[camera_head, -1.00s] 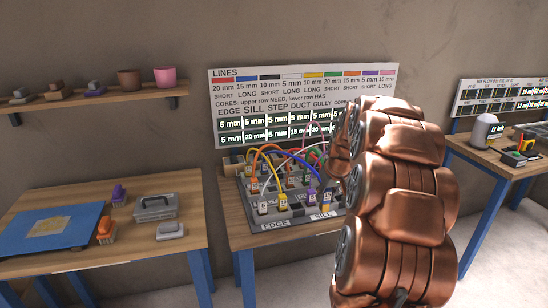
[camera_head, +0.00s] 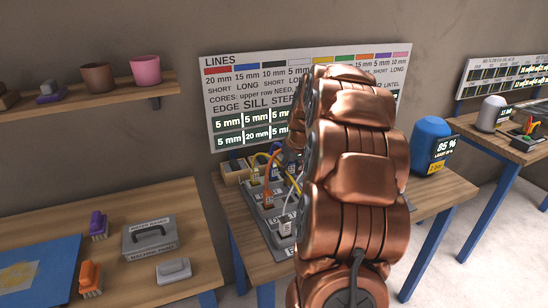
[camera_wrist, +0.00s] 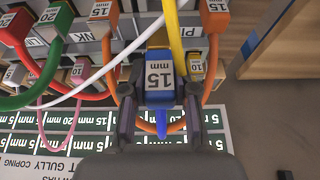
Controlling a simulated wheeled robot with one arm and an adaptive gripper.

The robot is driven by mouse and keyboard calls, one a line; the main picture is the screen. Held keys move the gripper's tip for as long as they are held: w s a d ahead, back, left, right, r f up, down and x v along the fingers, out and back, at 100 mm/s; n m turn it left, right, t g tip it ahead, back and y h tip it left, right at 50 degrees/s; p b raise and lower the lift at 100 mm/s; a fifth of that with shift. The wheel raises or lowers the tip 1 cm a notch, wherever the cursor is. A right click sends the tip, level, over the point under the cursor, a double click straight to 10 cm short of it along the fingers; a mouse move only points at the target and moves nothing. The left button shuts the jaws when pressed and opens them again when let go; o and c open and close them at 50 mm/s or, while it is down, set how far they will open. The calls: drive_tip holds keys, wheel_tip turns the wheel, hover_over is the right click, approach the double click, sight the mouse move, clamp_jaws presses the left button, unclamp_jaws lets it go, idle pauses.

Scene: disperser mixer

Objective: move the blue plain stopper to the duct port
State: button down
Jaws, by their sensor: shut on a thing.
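In the wrist view a blue stopper (camera_wrist: 160,92) with a white "15 mm" label sits between the two dark fingers of my gripper (camera_wrist: 160,108). The gripper is shut on it, with part of the blue body showing below the label. An orange cord loops beside and behind it. The port panel (camera_head: 262,222) stands on the middle table in the head view, largely covered by my copper arm. My gripper is hidden there. I cannot make out the duct port or its label.
Several plugs with cables crowd the panel, including a red plug (camera_wrist: 17,25), a green plug (camera_wrist: 54,20) and an orange plug (camera_wrist: 214,15). A yellow cable (camera_wrist: 172,35) runs close above the stopper. The LINES board (camera_head: 230,108) stands behind. A blue tank (camera_head: 428,145) is to the right.

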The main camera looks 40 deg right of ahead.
sight(289, 182)
drive_tip(key=shift+w, duration=0.25)
drive_tip(key=shift+d, duration=0.1)
drive_tip(key=shift+s+b, duration=0.2)
drive_tip(key=shift+b, duration=0.25)
drive_tip(key=shift+f, duration=0.25)
drive_tip(key=shift+f+b, duration=1.45)
drive_tip(key=shift+f, duration=1.2)
drive_tip(key=shift+b, duration=0.85)
drive_tip(key=shift+f+b, duration=1.1)
drive_tip(key=shift+f, duration=0.95)
drive_tip(key=c, duration=0.8)
unclamp_jaws()
